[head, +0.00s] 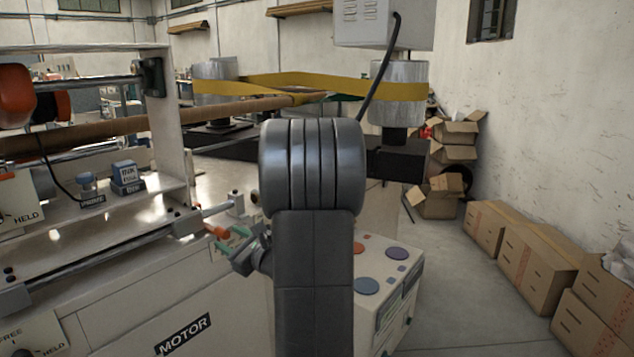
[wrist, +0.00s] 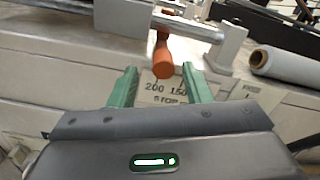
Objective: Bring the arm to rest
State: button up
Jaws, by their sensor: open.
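My arm stands upright in the middle of the head view and hides part of the machine behind it. My gripper (head: 232,240) shows to the left of the arm, with its green fingers pointing left toward the machine. In the wrist view my gripper (wrist: 160,90) is open, with one green finger on each side. An orange handle (wrist: 162,55) hangs from a metal rod just beyond the fingertips and looks clear of them. It also shows in the head view as a small orange handle (head: 218,232). A plate marked 200, 150 and STOP (wrist: 165,91) shows between the fingers.
The winding machine (head: 150,310), labelled MOTOR, fills the left side. A panel with coloured discs (head: 390,270) stands just right of my arm. A yellow belt (head: 300,82) runs behind it. Cardboard boxes (head: 535,255) line the right wall, with open floor before them.

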aim_at(228, 234)
jog(key=x, duration=0.4)
jog(key=shift+w+r, duration=0.1)
jog(key=shift+w, duration=0.25)
jog(key=shift+w+d, duration=0.15)
jog(key=shift+w, duration=0.05)
